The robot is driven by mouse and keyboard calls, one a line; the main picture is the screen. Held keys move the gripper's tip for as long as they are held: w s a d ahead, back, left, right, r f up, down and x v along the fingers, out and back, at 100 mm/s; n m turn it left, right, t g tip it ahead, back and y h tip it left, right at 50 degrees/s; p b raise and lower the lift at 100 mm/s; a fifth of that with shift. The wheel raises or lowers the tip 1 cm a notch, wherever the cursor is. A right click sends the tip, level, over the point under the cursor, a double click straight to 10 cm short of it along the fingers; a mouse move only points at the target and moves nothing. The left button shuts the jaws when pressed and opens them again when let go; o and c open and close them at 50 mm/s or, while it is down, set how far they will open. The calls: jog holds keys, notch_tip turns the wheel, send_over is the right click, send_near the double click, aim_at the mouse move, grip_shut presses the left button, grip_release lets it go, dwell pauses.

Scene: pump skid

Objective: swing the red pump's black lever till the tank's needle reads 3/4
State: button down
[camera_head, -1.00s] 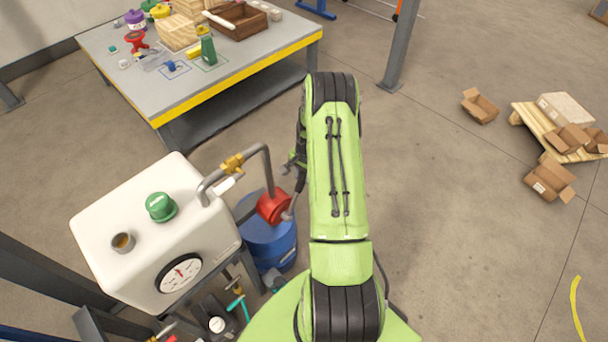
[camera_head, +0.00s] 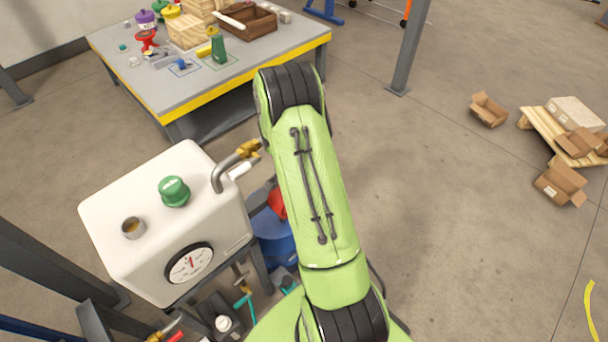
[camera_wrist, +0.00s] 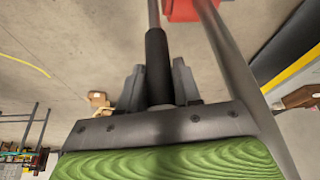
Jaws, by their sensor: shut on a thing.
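The white tank (camera_head: 120,190) stands at lower left in the head view, with a round dial (camera_head: 178,274) on its front. Its red needle (camera_head: 190,263) points roughly straight up; the scale marks are too small to read. The red pump (camera_head: 277,203) shows only partly behind my arm, above a blue drum (camera_head: 275,248). In the wrist view the pump (camera_wrist: 182,9) is at the top edge. My gripper (camera_wrist: 158,82) is shut on the black lever (camera_wrist: 157,58), whose grip lies between the two fingers. In the head view my arm hides gripper and lever.
A grey pipe with a brass valve (camera_head: 245,149) rises from the tank beside my arm. A workbench (camera_head: 165,92) with a yellow edge stands behind. Open cartons and a pallet (camera_head: 540,128) lie at right; the floor between is clear.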

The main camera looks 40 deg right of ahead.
jog(key=c, duration=0.9)
grip_release()
jog(key=shift+a, duration=0.1)
jog(key=shift+o, duration=0.2)
jog(key=p+v, duration=0.1)
jog(key=v, duration=1.4)
jog(key=shift+r, duration=0.4)
jog(key=shift+c, duration=0.3)
